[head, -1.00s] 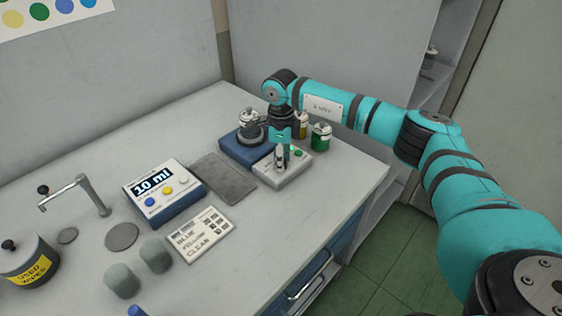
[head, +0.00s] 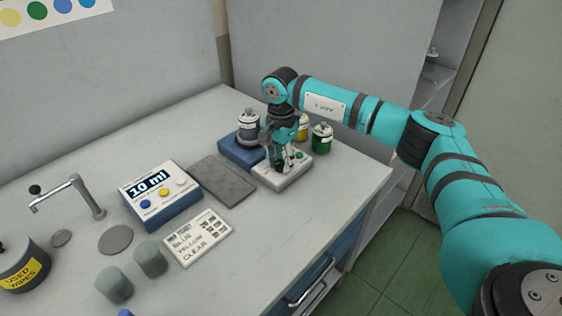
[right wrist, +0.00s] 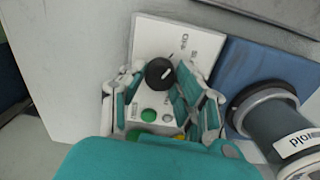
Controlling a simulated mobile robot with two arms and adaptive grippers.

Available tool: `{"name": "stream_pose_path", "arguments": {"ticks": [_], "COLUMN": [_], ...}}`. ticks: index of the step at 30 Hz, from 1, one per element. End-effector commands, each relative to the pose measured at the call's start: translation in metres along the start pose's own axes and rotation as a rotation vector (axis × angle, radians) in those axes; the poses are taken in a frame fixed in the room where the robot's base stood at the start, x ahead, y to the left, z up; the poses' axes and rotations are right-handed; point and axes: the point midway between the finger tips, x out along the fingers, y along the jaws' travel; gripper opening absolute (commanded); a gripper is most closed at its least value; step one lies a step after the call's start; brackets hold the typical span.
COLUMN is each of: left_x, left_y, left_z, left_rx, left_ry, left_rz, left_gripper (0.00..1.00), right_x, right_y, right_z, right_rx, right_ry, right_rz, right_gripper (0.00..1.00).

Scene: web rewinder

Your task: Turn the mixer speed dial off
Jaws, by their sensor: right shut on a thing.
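The mixer speed dial is a round black knob (right wrist: 159,72) with a white pointer line, on a white control box (right wrist: 165,35). In the right wrist view the line points up and to the right. My right gripper (right wrist: 162,78) has one finger on each side of the knob and is shut on it. In the head view my right gripper (head: 284,157) points down over the control box (head: 268,181) and hides the knob. A green button (right wrist: 148,115) sits by the knob. My left gripper is not in view.
A blue mixer base (head: 236,154) with a labelled grey vessel (head: 249,128) stands close beside the box. Yellow (head: 302,127) and green (head: 321,139) bottles stand behind. A grey mat (head: 222,180) and a "10 ml" dispenser (head: 160,197) lie to the left.

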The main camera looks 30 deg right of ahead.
Motion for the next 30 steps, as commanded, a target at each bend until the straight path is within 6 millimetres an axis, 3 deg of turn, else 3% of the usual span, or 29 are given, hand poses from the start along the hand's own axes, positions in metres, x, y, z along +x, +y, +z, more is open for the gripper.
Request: {"name": "stream_pose_path", "arguments": {"ticks": [23, 24, 28, 30], "left_x": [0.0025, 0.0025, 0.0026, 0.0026], "left_y": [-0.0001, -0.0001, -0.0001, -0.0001], "left_z": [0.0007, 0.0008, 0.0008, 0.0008], "left_rx": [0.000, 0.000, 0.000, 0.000], "left_ry": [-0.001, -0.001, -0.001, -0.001], "left_rz": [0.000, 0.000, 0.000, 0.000], "left_gripper": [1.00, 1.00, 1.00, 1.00], "right_x": [-0.0025, -0.0025, -0.0019, -0.0015], "right_y": [-0.0014, -0.0014, -0.0011, -0.0009], "right_z": [-0.0009, -0.0009, -0.0007, -0.0005], "right_rx": [-0.103, -0.103, -0.103, -0.103], "right_ry": [0.001, 0.001, 0.001, 0.001], "right_rz": [-0.006, -0.006, -0.005, -0.004], "right_gripper": [0.00, 0.34, 0.51, 0.54]}}
